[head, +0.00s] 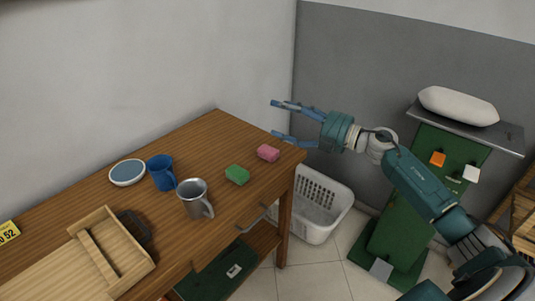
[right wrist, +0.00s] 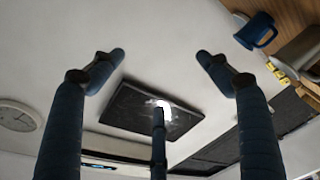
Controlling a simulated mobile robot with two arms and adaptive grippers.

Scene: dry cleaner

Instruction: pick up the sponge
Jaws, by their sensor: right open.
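Two small sponge-like blocks lie on the wooden table (head: 150,235) near its right end: a pink block (head: 268,152) by the right edge and a green block (head: 237,174) to its left. I cannot tell which one is the sponge. My right gripper (head: 273,119) is open and empty, its fingers pointing left, higher in the picture than the pink block and apart from it. In the right wrist view its spread fingers (right wrist: 160,60) hold nothing, and neither block shows there. My left gripper is not in view.
A metal cup (head: 193,202), a blue mug (head: 161,173), a blue-topped dish (head: 127,172) and a wooden tray (head: 149,265) stand left of the blocks. A white basket (head: 320,212) stands on the floor right of the table. A green stand (head: 405,215) is behind my right arm.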

